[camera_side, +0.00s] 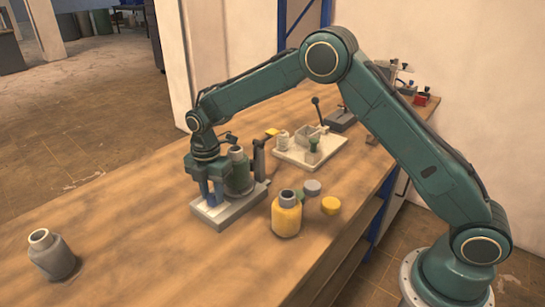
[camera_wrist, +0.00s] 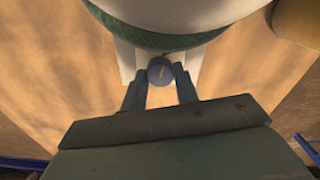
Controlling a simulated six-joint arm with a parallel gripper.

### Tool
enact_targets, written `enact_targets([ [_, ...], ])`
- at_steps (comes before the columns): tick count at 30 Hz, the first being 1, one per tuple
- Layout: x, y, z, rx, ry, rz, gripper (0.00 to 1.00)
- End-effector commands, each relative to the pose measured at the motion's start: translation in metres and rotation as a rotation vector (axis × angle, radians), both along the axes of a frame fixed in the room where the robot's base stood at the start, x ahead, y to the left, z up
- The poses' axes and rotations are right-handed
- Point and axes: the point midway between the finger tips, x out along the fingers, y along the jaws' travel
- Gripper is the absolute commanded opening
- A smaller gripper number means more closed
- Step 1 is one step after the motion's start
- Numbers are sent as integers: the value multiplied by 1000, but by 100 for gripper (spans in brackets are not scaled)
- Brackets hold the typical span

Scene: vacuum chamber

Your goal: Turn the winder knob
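The winder knob (camera_wrist: 160,70) is a small round blue-grey knob with a light mark on its face, seen in the wrist view against a pale housing. My gripper (camera_wrist: 160,76) has one finger on each side of it. The knob fills the space between the fingertips, and I see no clear gap at either side. In the side view my gripper (camera_side: 212,195) points down at a grey base plate (camera_side: 240,207), beside a green bottle (camera_side: 238,174) with a grey neck standing on the plate. The knob is hidden there by my gripper.
A grey bottle (camera_side: 52,257) stands at the front left. A white tray (camera_side: 318,160) lies behind. The front middle of the table is clear.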

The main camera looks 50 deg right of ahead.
Motion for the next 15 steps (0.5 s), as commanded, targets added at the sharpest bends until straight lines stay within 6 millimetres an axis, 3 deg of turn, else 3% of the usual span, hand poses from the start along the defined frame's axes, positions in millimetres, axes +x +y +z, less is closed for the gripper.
enact_targets([
  [15,0,0,0,0,1,-82,7],
])
